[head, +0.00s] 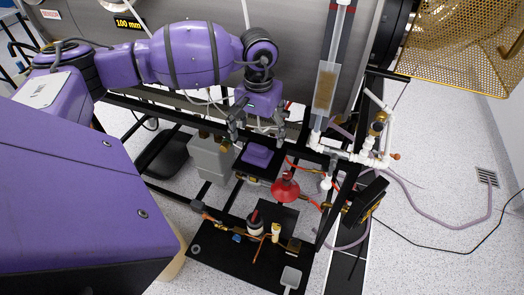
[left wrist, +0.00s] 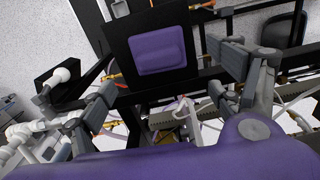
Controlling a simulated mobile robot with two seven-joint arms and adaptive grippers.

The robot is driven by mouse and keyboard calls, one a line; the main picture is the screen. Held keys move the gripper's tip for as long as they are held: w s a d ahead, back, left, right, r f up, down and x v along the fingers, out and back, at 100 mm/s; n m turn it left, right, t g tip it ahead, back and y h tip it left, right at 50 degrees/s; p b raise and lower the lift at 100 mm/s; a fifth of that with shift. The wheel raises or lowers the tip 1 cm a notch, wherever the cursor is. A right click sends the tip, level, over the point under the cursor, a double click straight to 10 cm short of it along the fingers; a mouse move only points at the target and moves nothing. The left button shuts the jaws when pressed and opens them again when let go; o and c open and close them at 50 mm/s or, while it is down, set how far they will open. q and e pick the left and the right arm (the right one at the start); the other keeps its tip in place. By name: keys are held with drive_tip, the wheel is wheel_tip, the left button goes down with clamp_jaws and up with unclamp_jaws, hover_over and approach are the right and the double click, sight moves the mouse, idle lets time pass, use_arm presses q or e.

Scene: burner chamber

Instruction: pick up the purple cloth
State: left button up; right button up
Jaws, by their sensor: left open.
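The purple cloth (head: 257,157) is a small folded block lying on a square black plate (head: 270,173) on the dark frame. My left gripper (head: 257,130) is open, its fingers apart, pointing down just above and behind the cloth in the head view. In the left wrist view the cloth (left wrist: 158,50) lies flat on the black plate (left wrist: 120,72), between the lines of the two open fingers and apart from them. Nothing is held. My right gripper is not in view.
A clear vertical tube (head: 325,88) and white pipe fittings (head: 350,152) rise to the right. A grey container (head: 211,160) is to the left. The large metal chamber (head: 290,40) lies behind.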

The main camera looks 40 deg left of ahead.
sight(258, 145)
use_arm(q)
drive_tip(key=shift+s+f, duration=0.25)
drive_tip(key=shift+f, duration=0.15)
wheel_tip(258, 145, down, 5)
drive_tip(key=shift+r+p, duration=0.15)
drive_tip(key=shift+p, duration=0.45)
drive_tip(key=shift+s, duration=0.1)
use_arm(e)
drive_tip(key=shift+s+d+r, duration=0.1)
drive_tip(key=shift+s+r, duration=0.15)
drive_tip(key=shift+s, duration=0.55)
use_arm(q)
drive_tip(key=c, duration=1.2)
drive_tip(key=shift+c, duration=0.2)
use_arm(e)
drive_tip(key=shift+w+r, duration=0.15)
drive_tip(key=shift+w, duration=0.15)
use_arm(q)
drive_tip(key=shift+r, duration=0.1)
